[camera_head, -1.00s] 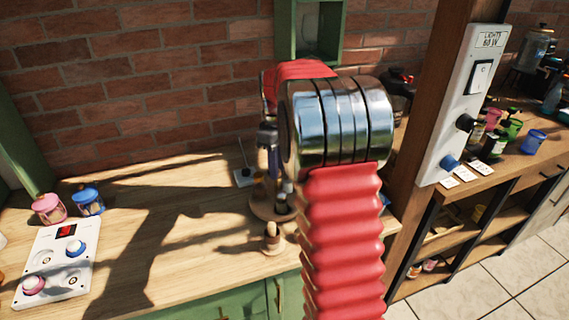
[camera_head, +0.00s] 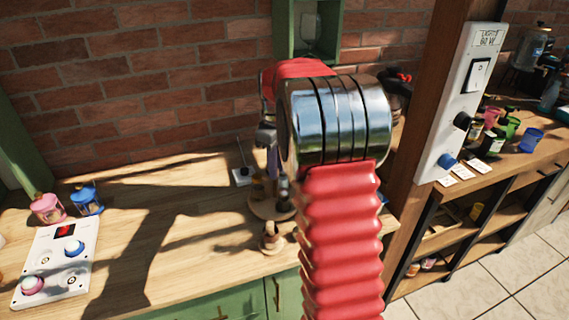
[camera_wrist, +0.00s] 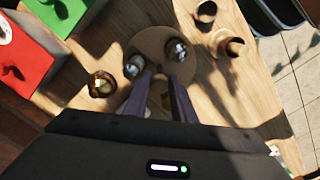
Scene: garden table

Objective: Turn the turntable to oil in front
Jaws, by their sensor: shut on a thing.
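The turntable, a round wooden disc (camera_head: 260,211), stands on the wooden table, partly hidden behind my arm; it also shows in the wrist view (camera_wrist: 153,38). A dark bottle (camera_head: 284,201) stands on its right side in the head view. Two round-topped bottles show on the disc in the wrist view, one at the left (camera_wrist: 133,66) and one at the right (camera_wrist: 177,50). I cannot tell which holds oil. My gripper (camera_wrist: 157,76) points down at the disc between these bottles, its fingers close together on a small thing, seemingly the turntable's knob, mostly hidden.
A small wooden piece (camera_head: 271,240) stands just in front of the disc. An amber jar (camera_wrist: 102,85) stands beside the disc in the wrist view. Red (camera_wrist: 22,55) and green (camera_wrist: 65,12) boxes are nearby. A white control panel (camera_head: 58,262) lies at the left; the table between is clear.

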